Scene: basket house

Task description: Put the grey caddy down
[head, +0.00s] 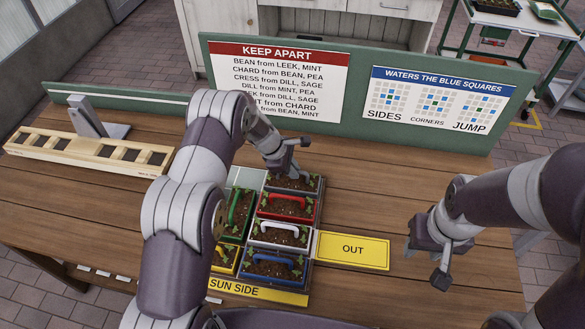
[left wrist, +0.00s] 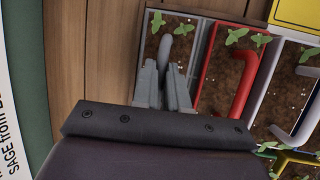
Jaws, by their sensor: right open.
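The grey caddy (head: 304,185), with dark soil and green seedlings, is at the far right place of the tray of caddies, just behind the red caddy (head: 287,206). My left gripper (head: 291,168) is over it, fingers pointing down. In the left wrist view the fingers (left wrist: 165,75) close around its grey handle (left wrist: 181,30); they hide part of the handle. The caddy looks about level with its neighbours; I cannot tell whether it rests on the tray floor. My right gripper (head: 431,258) is open and empty above the table, right of the yellow OUT card (head: 353,250).
White (head: 281,233), blue (head: 272,267), green (head: 238,212) and yellow (head: 224,259) caddies fill other places. A bare pale place (head: 246,179) lies left of the grey caddy. A wooden rack (head: 88,150) stands at left; the green board (head: 360,90) stands behind.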

